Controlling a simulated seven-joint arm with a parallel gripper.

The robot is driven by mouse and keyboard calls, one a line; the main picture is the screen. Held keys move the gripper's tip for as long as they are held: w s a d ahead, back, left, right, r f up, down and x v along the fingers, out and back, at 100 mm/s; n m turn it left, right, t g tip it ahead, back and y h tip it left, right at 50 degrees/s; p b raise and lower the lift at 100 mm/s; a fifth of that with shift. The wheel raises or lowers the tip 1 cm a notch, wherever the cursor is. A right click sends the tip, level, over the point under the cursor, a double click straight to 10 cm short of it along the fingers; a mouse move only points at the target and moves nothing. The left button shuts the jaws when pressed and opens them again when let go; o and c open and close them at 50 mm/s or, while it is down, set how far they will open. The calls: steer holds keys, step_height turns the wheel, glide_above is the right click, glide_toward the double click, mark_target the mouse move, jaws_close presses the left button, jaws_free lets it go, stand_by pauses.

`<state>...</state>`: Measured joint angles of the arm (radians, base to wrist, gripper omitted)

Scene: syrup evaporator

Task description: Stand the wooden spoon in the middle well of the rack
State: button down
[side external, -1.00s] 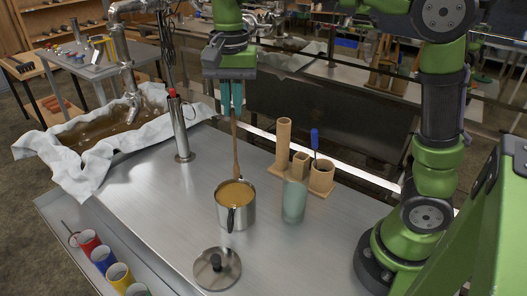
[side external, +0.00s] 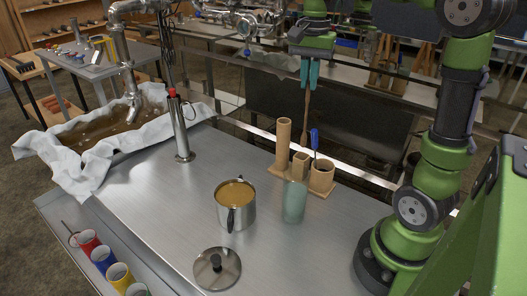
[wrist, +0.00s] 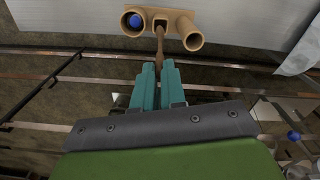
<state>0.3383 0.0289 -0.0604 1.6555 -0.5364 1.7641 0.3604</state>
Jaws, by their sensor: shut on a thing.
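My gripper (side external: 309,75) is shut on the upper end of the wooden spoon (side external: 307,105), which hangs down roughly upright. In the side view the spoon's lower end shows just above and behind the rack (side external: 322,190). The rack is wooden, with a tall tube at left (side external: 283,143), a short square middle well (side external: 300,165) and a wide round cup at right (side external: 322,175) holding a blue-handled tool (side external: 315,140). In the wrist view the spoon (wrist: 159,42) extends from the teal fingers (wrist: 158,82) toward the middle well (wrist: 160,22); whether its tip is inside I cannot tell.
A frosted glass (side external: 294,202) stands in front of the rack. A metal pot (side external: 236,205) of brown liquid and a lid (side external: 217,268) are on the steel table (side external: 160,205). A metal post (side external: 181,130) stands at left.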

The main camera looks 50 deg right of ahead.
mark_target(307, 104)
steer(key=shift+f, duration=4.8)
steer(key=c, duration=1.1)
jaws_free()
steer(key=o, duration=1.1)
steer(key=shift+r, duration=3.75)
